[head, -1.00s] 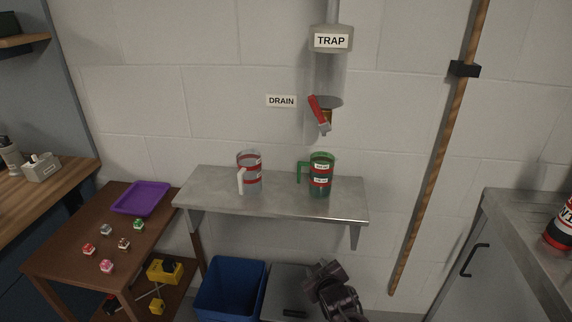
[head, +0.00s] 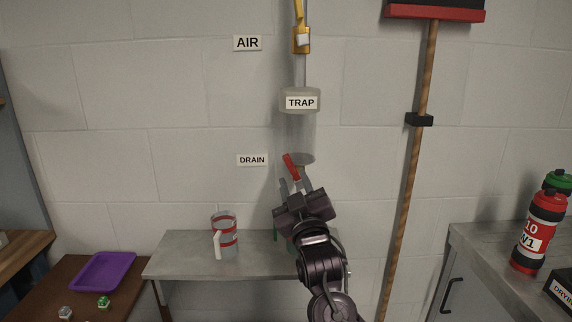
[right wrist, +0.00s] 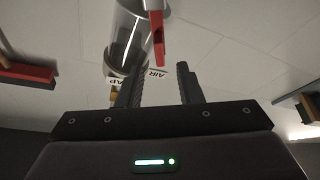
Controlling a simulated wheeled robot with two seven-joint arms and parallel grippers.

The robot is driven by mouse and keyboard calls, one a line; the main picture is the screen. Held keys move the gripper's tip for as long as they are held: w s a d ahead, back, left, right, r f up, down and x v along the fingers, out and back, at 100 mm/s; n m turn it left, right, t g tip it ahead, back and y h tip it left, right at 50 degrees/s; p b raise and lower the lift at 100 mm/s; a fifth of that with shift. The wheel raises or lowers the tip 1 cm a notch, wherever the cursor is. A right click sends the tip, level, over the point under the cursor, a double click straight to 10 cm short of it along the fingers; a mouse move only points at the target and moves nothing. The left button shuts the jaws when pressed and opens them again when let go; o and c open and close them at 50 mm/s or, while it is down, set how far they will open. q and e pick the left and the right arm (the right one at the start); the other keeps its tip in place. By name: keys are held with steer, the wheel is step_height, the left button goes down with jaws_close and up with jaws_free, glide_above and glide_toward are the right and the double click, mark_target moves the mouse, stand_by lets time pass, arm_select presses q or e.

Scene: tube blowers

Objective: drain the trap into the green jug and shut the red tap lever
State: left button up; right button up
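The clear trap (head: 299,133) hangs on the wall under its TRAP label; it also shows in the right wrist view (right wrist: 126,42). The red tap lever (head: 290,165) slants down to the right at the trap's bottom. My right gripper (head: 292,179) is open just below the lever, its fingers pointing up. In the right wrist view the lever (right wrist: 158,40) is just beyond the gap between the fingertips (right wrist: 160,68). The green jug (head: 275,236) on the shelf is mostly hidden behind my right gripper. The left gripper is out of view.
A broom handle (head: 408,180) hangs to the right. A purple tray (head: 103,271) lies on the low table. Red bottles (head: 540,230) stand on the right cabinet.

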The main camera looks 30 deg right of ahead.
mark_target(290, 167)
steer(key=p+x, duration=0.1)
steer(key=x, duration=0.5)
steer(key=shift+w+d+p, duration=0.2)
steer(key=shift+p, duration=0.1)
jaws_close()
